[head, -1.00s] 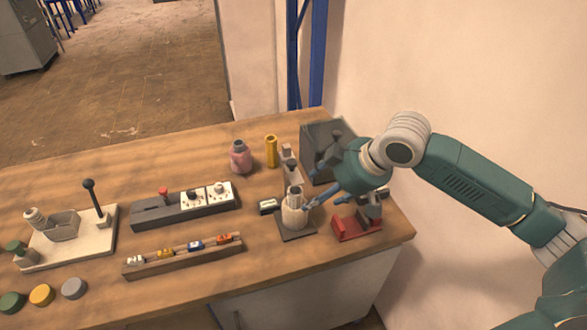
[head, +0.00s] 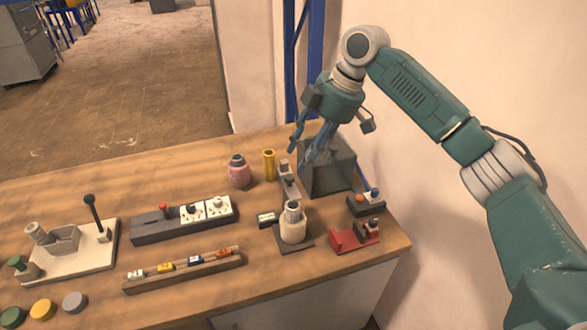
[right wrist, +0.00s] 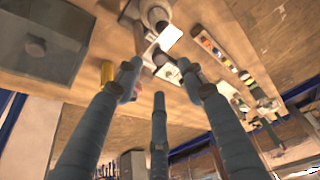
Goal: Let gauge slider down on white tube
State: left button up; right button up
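The gauge stands on a dark base (head: 294,246) near the right end of the bench. Its grey upright (head: 285,172) rises at the back. The cream-white tube (head: 293,231) stands upright on the base. The grey slider (head: 293,209), with a dark knob above it, is down at the tube's top and appears to touch it; the exact contact is too small to tell. My right gripper (head: 308,146) is open and empty, above and behind the gauge, in front of the grey box. Its spread fingers (right wrist: 159,78) also show in the right wrist view. My left gripper is not in view.
A grey box (head: 330,175) stands behind right of the gauge. A red block fixture (head: 348,238) and a small dark button box (head: 366,204) are to the right. A yellow cylinder (head: 269,165) and pink bottle (head: 238,172) stand behind left. A socket strip (head: 160,226) lies left.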

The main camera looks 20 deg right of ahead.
aim_at(290, 177)
jog(key=p+x, duration=0.1)
jog(key=x, duration=0.6)
jog(key=shift+r+p, duration=0.1)
jog(key=shift+p, duration=0.25)
